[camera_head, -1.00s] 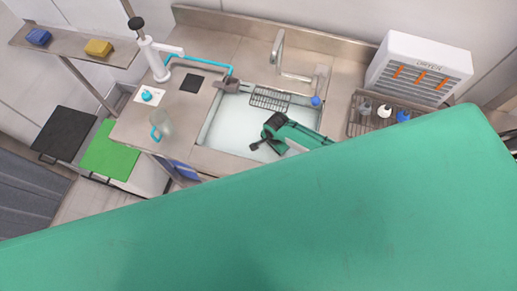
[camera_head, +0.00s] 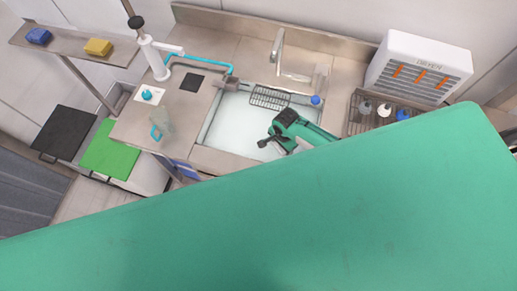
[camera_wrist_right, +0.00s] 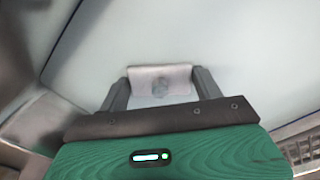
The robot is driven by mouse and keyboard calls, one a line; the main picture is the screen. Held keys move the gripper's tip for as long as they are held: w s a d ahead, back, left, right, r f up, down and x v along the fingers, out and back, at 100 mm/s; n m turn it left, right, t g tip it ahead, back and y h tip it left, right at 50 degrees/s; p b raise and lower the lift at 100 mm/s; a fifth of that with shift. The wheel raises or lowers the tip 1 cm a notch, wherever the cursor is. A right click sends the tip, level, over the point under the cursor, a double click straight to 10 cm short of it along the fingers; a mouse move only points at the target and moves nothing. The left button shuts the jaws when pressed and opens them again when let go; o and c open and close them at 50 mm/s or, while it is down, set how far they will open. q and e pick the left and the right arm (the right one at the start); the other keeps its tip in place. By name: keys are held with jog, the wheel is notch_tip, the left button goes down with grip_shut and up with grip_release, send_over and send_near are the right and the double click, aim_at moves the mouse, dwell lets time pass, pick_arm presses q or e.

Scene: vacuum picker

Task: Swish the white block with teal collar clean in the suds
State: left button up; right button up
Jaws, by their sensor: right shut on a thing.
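My right gripper (camera_head: 264,143) is over the suds-filled sink basin (camera_head: 232,122). In the head view the block is too small and dark to tell apart from the fingertips. Pale, even liquid (camera_wrist_right: 225,40) fills the area beyond the block; whether the block touches it cannot be told. My left gripper is not in view.
A wire rack (camera_head: 270,98) and tap (camera_head: 277,50) are at the basin's back. A white dryer (camera_head: 420,65) and a tray with small bottles (camera_head: 365,107) stand to the right. A clear jug (camera_head: 165,122) and a white pad (camera_head: 150,96) with a teal piece are left.

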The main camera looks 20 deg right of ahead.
notch_tip(320, 180, up, 16)
dwell(0.8)
